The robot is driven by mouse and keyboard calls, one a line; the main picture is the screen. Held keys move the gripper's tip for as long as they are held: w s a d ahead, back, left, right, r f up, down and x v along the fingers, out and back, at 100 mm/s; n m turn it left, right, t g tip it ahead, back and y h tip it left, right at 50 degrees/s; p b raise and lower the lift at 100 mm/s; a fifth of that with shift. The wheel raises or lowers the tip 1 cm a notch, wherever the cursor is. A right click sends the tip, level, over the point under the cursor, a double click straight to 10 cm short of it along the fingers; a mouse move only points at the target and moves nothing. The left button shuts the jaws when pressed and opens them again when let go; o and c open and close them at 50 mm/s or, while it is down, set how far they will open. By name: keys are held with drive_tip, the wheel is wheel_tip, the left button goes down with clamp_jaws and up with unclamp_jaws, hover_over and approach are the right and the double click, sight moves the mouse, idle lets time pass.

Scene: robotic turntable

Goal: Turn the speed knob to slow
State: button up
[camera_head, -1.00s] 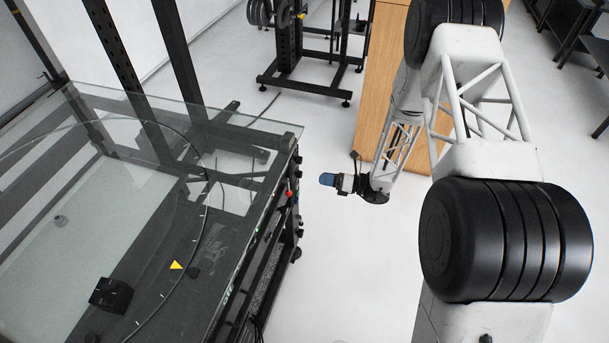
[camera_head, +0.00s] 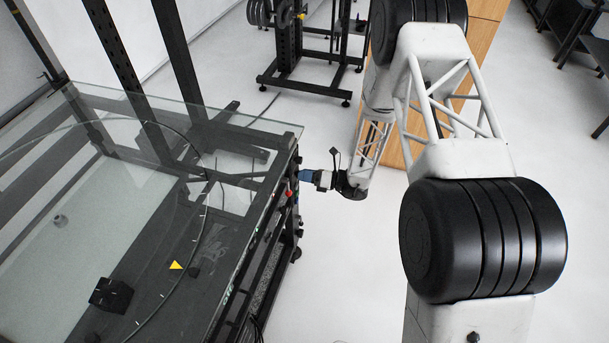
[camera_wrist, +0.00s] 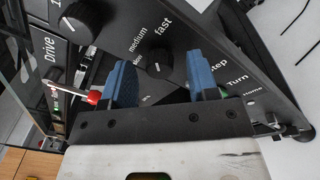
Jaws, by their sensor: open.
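The speed knob (camera_wrist: 160,61) is a black round dial on the dark control panel, with the labels "medium" and "fast" beside it and a smaller, unclear label near its edge. My gripper (camera_wrist: 158,68) is open in the wrist view. Its two blue fingers stand apart, one on each side of the knob; whether they touch it I cannot tell. In the head view my gripper (camera_head: 306,175) is at the right side of the turntable's panel, and the knob is hidden there. The knob's pointer setting is not clear.
A red-tipped lever (camera_wrist: 92,97) is close to the left finger. Another black knob (camera_wrist: 80,20) sits near the "Drive" label, and "Step", "Turn" and "Home" labels lie to the right. The glass top (camera_head: 240,122) overhangs the panel. Open floor lies to the right.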

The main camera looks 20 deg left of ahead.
drive_tip(key=shift+a, duration=0.2)
drive_tip(key=shift+c, duration=0.3)
drive_tip(key=c, duration=0.9)
drive_tip(key=shift+o, duration=0.2)
drive_tip(key=shift+n, duration=0.4)
drive_tip(key=n, duration=0.8)
drive_tip(key=n+t+h, duration=0.1)
drive_tip(key=n, duration=0.7)
drive_tip(key=shift+s+r+t, duration=0.1)
drive_tip(key=shift+s+t, duration=0.1)
drive_tip(key=shift+t, duration=0.1)
